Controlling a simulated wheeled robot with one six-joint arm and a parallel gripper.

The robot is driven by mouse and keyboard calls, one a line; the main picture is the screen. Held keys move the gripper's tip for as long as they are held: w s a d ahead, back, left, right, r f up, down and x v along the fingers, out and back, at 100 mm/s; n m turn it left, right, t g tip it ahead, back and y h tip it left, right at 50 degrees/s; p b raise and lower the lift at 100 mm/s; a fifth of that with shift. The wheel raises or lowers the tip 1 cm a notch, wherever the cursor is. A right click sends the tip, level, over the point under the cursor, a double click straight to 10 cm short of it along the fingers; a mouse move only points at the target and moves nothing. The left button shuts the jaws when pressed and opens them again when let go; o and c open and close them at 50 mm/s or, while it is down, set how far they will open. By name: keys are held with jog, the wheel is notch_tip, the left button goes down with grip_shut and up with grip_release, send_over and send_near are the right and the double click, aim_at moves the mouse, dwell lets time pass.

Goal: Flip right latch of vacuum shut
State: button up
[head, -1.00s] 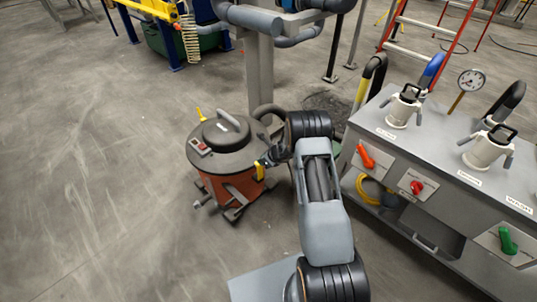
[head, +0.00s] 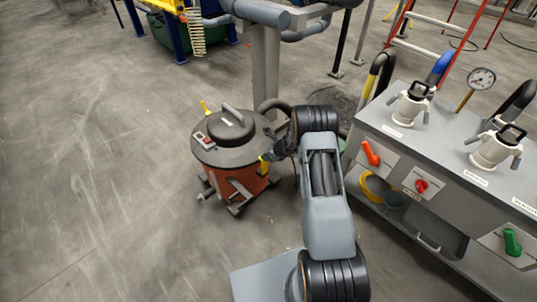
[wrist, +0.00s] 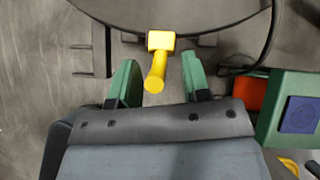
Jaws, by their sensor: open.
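The vacuum (head: 232,183) is an orange-red drum with a dark grey lid (head: 215,150) and a handle on top. Its right yellow latch (head: 264,165) sits at the lid rim on the side near my arm. In the wrist view the latch (wrist: 157,62) has a square block at the rim and a lever sticking out toward my gripper. My gripper (wrist: 160,80) is open, with one green finger on each side of the lever and visible gaps to both. In the head view my wrist mostly hides the fingers. The other yellow latch (head: 205,107) sticks up at the lid's far left.
A grey bench (head: 440,150) with white pump fittings, red and green handles and a gauge stands at right. A dark hose (head: 275,105) runs behind the vacuum by a grey post. Open concrete floor lies to the left.

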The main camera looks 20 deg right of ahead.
jog(key=p+v, duration=0.2)
jog(key=v, duration=1.1)
jog(key=shift+s+r, duration=0.2)
jog(key=shift+r, duration=0.05)
jog(key=shift+d, duration=0.15)
